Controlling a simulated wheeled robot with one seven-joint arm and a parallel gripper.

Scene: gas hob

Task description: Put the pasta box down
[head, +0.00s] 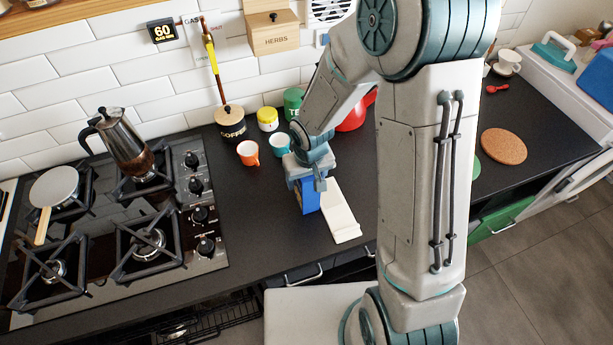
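The pasta box (308,197) appears as a blue box on the black worktop's middle stretch, right of the hob. My gripper (308,180) is above it, pointing down, with its fingers around the box's top. One finger shows at the near right side; the other is hidden. The gripper looks shut on the box. The box looks roughly upright, and I cannot tell whether its base touches the worktop (260,220). My arm and gripper hide the box's top.
A white flat slab (341,212) lies just right of the box. An orange mug (248,153), a teal mug (280,145) and a coffee canister (230,123) stand behind. The gas hob (120,215) with a moka pot (125,145) is left. Worktop left of the box is clear.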

